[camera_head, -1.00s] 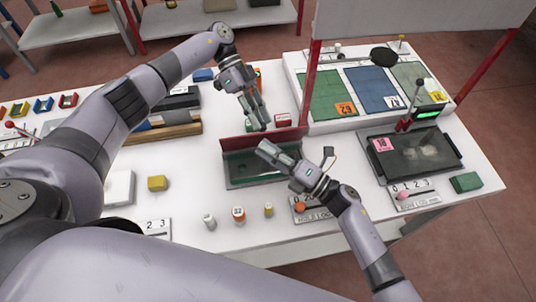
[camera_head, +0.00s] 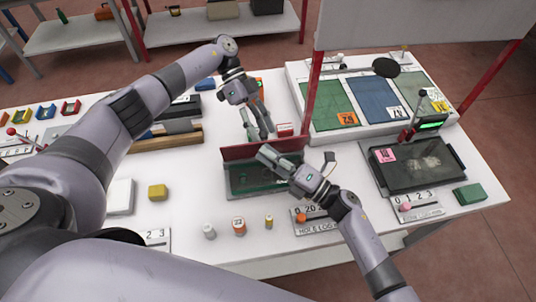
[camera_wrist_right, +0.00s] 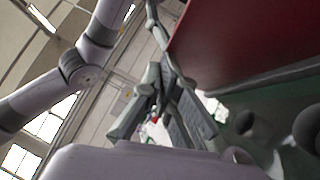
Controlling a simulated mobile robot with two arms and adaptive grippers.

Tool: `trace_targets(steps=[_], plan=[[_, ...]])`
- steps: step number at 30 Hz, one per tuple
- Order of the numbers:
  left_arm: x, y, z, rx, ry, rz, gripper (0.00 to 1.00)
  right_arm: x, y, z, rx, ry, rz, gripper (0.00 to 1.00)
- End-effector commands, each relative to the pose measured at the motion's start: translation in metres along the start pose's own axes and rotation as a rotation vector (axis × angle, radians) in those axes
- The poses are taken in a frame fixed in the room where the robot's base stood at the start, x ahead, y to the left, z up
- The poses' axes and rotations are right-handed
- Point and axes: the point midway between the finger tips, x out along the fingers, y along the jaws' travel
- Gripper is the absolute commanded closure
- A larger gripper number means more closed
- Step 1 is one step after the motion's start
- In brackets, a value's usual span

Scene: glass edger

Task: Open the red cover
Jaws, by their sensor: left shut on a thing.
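The red cover (camera_head: 235,153) stands up along the back edge of a green tray (camera_head: 236,187) in the head view. It fills the upper right of the right wrist view (camera_wrist_right: 250,40). My left gripper (camera_head: 260,136) points down at the cover's top edge, from the back side, and is shut on it; the exact contact is hard to see. My right gripper (camera_head: 268,154) is in front of the cover, low over the tray, and hides part of both. Whether its fingers are open or shut is not clear.
A red post (camera_head: 309,92) rises just right of the cover. Several small bottles (camera_head: 239,226) and a slider panel (camera_head: 316,224) stand in front. A dark tray (camera_head: 415,165) is at the right, and coloured plates (camera_head: 376,92) lie behind.

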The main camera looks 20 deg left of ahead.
Motion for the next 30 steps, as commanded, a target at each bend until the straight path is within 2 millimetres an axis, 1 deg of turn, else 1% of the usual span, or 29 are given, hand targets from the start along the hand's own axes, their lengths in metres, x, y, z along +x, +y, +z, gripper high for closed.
trace_targets(steps=[1, 5, 8, 11, 14, 18, 21, 25, 30], plan=[[0.007, -0.001, 0.004, -0.005, -0.007, 0.008, 0.61, -0.001, -0.001, 0.006, -0.002, -0.013, -0.005, 1.0], [0.007, 0.0, 0.004, -0.005, -0.007, 0.008, 0.61, -0.001, -0.001, 0.006, -0.003, -0.014, -0.004, 1.0], [0.006, 0.0, 0.004, -0.005, -0.007, 0.008, 0.61, -0.001, 0.0, 0.007, -0.003, -0.014, -0.004, 1.0], [-0.002, 0.0, 0.003, -0.005, -0.008, 0.006, 0.61, -0.001, 0.0, 0.007, -0.003, -0.015, -0.004, 1.0], [-0.019, 0.001, 0.003, -0.004, -0.007, 0.003, 0.61, -0.001, 0.0, 0.006, -0.003, -0.012, -0.003, 1.0], [-0.053, 0.002, 0.0, -0.003, -0.003, -0.002, 0.61, -0.001, 0.0, 0.004, -0.002, -0.009, -0.002, 1.0], [-0.075, 0.003, -0.001, -0.002, -0.002, -0.003, 0.61, -0.001, 0.0, 0.004, -0.002, -0.007, -0.002, 1.0], [-0.096, 0.004, -0.001, -0.001, -0.001, -0.003, 0.61, -0.001, 0.001, 0.003, -0.002, -0.006, -0.002, 1.0], [-0.108, 0.004, 0.0, -0.001, -0.001, 0.002, 0.61, -0.001, 0.001, 0.003, -0.001, -0.005, -0.001, 1.0]])
